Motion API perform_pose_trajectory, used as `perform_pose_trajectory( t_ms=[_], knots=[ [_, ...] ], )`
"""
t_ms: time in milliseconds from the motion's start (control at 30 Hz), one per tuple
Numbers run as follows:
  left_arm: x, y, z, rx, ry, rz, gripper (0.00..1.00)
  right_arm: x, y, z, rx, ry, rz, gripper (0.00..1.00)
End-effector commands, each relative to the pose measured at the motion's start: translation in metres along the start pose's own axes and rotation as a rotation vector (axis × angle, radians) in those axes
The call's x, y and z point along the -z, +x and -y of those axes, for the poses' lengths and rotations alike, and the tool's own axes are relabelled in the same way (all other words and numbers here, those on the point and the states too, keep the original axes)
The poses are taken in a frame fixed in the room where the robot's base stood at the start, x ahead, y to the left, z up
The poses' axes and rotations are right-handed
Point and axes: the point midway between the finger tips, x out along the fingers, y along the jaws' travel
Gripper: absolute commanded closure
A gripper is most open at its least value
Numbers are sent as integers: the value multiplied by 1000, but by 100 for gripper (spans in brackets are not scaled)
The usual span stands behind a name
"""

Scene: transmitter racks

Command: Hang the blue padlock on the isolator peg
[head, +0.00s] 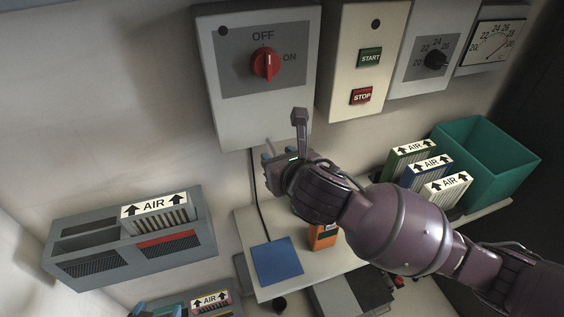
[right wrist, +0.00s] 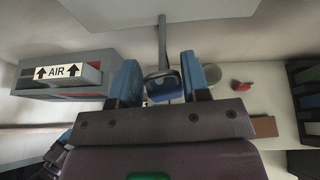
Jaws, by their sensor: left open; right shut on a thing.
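The isolator (head: 262,75) is a grey wall box with a red knob between OFF and ON marks. My right gripper (head: 270,162) is just below this box, largely hidden by its own wrist. In the right wrist view its two blue fingers are closed on the blue padlock (right wrist: 165,94), whose dark shackle faces away from the palm. A grey rod (right wrist: 162,40), which looks like the peg, runs down to the shackle. I cannot tell whether the shackle is around it or only in line with it. My left gripper (head: 155,309) is open at the bottom left, partly cut off.
A shelf (head: 248,222) below holds a blue square (head: 277,261) and an orange item (head: 323,240). A grey filter housing (head: 85,267) is at the left. Several AIR filters and a teal bin (head: 485,160) stand at the right. A START/STOP box (head: 362,30) adjoins the isolator.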

Motion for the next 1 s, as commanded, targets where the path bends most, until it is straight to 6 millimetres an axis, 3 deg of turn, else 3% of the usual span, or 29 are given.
perform_pose_trajectory(
  t_ms=[500,1000],
  knots=[
    [0,0,0,0,0,-1,22,1,22,2,0,-1,1,87],
    [0,0,0,0,0,-1,22,6,27,2,-1,0,1,87]
  ],
)
